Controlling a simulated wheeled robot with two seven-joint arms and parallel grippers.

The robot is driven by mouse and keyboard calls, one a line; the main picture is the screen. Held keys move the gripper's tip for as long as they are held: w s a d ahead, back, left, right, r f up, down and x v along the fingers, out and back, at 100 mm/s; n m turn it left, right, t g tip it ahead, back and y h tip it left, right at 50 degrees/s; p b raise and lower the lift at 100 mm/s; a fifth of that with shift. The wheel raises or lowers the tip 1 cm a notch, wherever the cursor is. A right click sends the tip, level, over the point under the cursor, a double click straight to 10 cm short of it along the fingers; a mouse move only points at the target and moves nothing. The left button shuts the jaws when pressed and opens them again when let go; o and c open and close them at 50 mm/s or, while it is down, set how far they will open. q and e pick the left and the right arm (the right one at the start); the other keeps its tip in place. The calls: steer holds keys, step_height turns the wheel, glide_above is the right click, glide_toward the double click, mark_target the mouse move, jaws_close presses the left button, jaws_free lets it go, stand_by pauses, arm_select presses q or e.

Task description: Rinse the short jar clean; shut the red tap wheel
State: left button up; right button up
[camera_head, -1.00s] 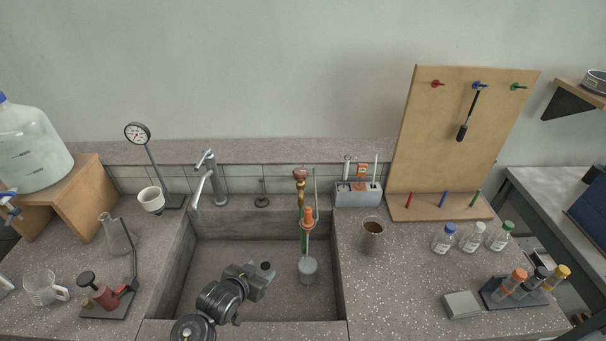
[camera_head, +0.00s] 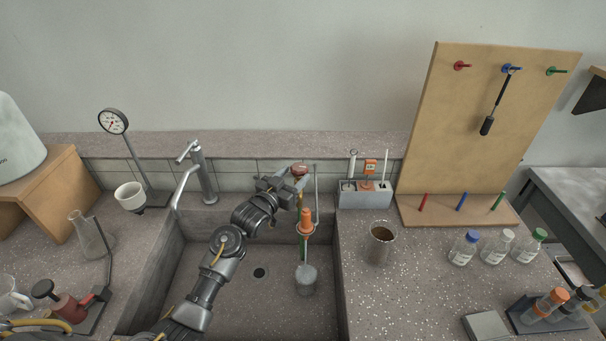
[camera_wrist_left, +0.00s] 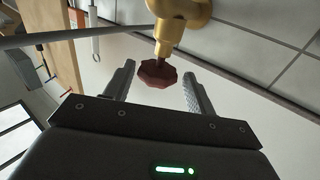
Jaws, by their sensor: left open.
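The red tap wheel (camera_head: 300,168) sits on top of a brass tap (camera_head: 299,183) at the back of the sink. My left gripper (camera_head: 287,182) is beside it, partly overlapping the tap in the head view. In the left wrist view, the open fingers (camera_wrist_left: 158,80) stand either side of the dark red wheel (camera_wrist_left: 158,74), with gaps showing; the brass tap body (camera_wrist_left: 180,12) is beyond. A short, brownish jar (camera_head: 380,244), probably the task's jar, stands upright on the bench right of the sink. My right gripper is not in view.
An orange-topped item (camera_head: 306,220) and grey cylinder (camera_head: 306,280) are at the sink's right side. A grey faucet (camera_head: 204,175) stands left of the brass tap. A grey holder (camera_head: 350,198) is to its right. The sink floor (camera_head: 220,300) is mostly clear.

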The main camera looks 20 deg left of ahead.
mark_target(302, 167)
arm_select(q)
steer(key=b+x, duration=0.2)
steer(key=x, duration=0.2)
steer(key=shift+d+f+b, duration=0.1)
steer(key=shift+f+b, duration=0.05)
steer(key=shift+b, duration=0.15)
steer(key=shift+w, duration=0.35)
steer(key=shift+w+d, duration=0.15)
steer(key=shift+w, duration=0.1)
steer(key=shift+r, duration=0.2)
steer(key=c, duration=0.6)
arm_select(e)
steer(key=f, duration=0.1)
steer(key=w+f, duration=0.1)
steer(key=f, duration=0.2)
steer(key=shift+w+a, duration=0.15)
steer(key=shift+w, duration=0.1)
arm_select(q)
steer(key=shift+m+h, duration=0.3)
steer(key=shift+h, duration=0.2)
